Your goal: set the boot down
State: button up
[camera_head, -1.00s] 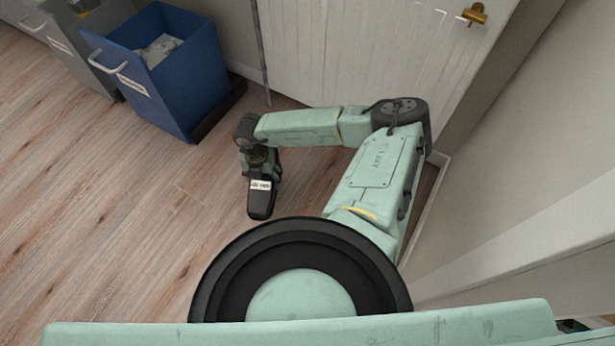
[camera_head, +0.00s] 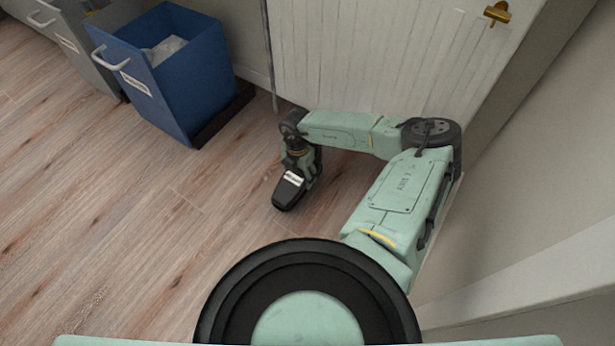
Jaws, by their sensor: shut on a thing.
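My gripper (camera_head: 289,190) is at the end of my arm, over the wooden floor in the middle of the camera_head view. It is seen from above as a dark, tapered shape with a white label, and it points down and toward me. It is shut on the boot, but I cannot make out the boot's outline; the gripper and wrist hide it. The fingertips are not clearly visible. I cannot tell whether the boot touches the floor.
A blue pull-out bin (camera_head: 172,85) with pale crumpled contents stands at the upper left, beside a grey one (camera_head: 88,48). A white panelled door (camera_head: 390,60) with a brass handle (camera_head: 497,13) is behind my arm. The wooden floor (camera_head: 130,230) on the left is clear.

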jog(key=shift+w+d+f+b, duration=0.1)
jog(key=shift+w+d+b, duration=0.05)
jog(key=shift+w+d, duration=0.4)
jog(key=shift+w+d+b, duration=0.15)
jog(key=shift+w+d, duration=0.15)
jog(key=shift+d, duration=0.35)
jog(key=shift+w+d+f+b, duration=0.15)
jog(key=shift+f+b, duration=0.7)
jog(key=shift+f, duration=0.85)
jog(key=shift+f, duration=0.2)
jog(key=o, duration=1.7)
jog(key=shift+o, duration=0.2)
jog(key=shift+r, duration=0.1)
notch_tip(320, 180, up, 12)
jog(key=p, duration=0.3)
jog(key=shift+p, duration=0.35)
